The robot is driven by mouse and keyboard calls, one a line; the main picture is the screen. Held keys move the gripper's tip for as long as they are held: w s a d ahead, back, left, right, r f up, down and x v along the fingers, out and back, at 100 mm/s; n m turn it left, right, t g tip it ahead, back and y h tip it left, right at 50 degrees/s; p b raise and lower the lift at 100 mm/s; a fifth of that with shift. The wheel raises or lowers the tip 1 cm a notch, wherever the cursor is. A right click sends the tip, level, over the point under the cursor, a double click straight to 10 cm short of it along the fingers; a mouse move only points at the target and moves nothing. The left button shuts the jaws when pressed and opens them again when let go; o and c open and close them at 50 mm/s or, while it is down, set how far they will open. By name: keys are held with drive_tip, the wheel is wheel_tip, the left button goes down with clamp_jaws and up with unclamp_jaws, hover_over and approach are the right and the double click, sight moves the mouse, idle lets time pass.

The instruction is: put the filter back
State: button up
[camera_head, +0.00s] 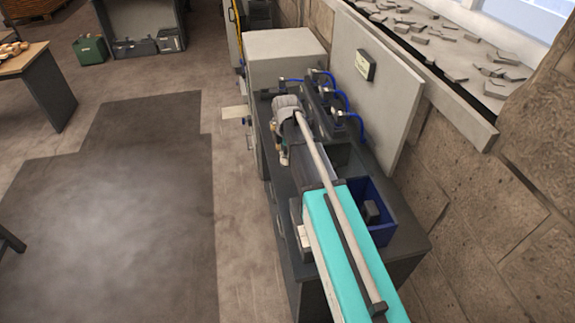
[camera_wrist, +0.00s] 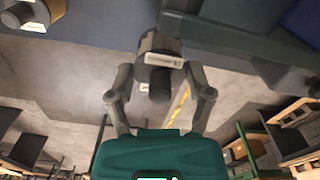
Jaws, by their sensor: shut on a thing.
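In the wrist view, my gripper (camera_wrist: 160,92) has its two fingers closed around a dark cylindrical part with a pale label band, which looks like the filter (camera_wrist: 160,62). The filter is between the fingertips, its narrower dark end towards the gripper's teal body. In the head view my arm reaches over the bench to its far end; the fingers and the filter cannot be made out clearly there. A row of dark fittings with blue hoses (camera_head: 326,92) stands on the bench, just right of my wrist. I cannot tell whether the filter touches anything.
A blue bin (camera_head: 382,236) with a dark block in it sits on the bench (camera_head: 413,243) beside my arm. A pale upright panel (camera_head: 372,105) with a small sign (camera_head: 365,65) stands behind the hoses. Open floor (camera_head: 120,220) lies to the left.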

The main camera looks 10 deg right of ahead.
drive_tip(key=shift+w+d+f+b, duration=0.3)
drive_tip(key=shift+w+f+b, duration=0.3)
drive_tip(key=shift+w+f, duration=0.25)
drive_tip(key=shift+s, duration=0.15)
drive_tip(key=shift+w+d+f+b, duration=0.15)
drive_tip(key=shift+w+f+b, duration=0.3)
drive_tip(key=shift+f+b, duration=1.55)
drive_tip(key=shift+f, duration=0.1)
drive_tip(key=shift+f, duration=0.1)
drive_tip(key=o, duration=1.2)
drive_tip(key=shift+o, duration=0.2)
drive_tip(key=shift+r, duration=0.2)
wheel_tip(320, 180, up, 12)
drive_tip(key=p, duration=1.2)
